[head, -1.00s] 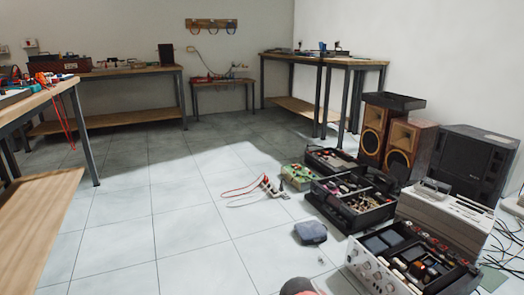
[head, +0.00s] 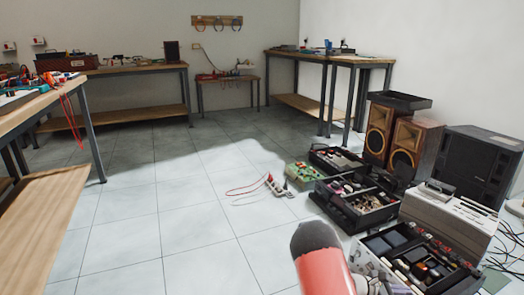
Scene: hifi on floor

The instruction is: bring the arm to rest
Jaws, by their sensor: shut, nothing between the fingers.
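A part of my arm, red with a dark grey rounded end, rises from the bottom edge right of centre in the head view. It stands in front of the tiled floor (head: 190,230) and the left side of the equipment box (head: 425,265). My gripper is out of the picture, so its fingers cannot be seen.
Open toolboxes (head: 360,205), wooden speakers (head: 408,143), a dark cabinet (head: 475,165) and loose cables crowd the floor at right. A power strip (head: 277,187) lies mid-floor. Workbenches (head: 52,215) line the left and back. The floor at centre-left is clear.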

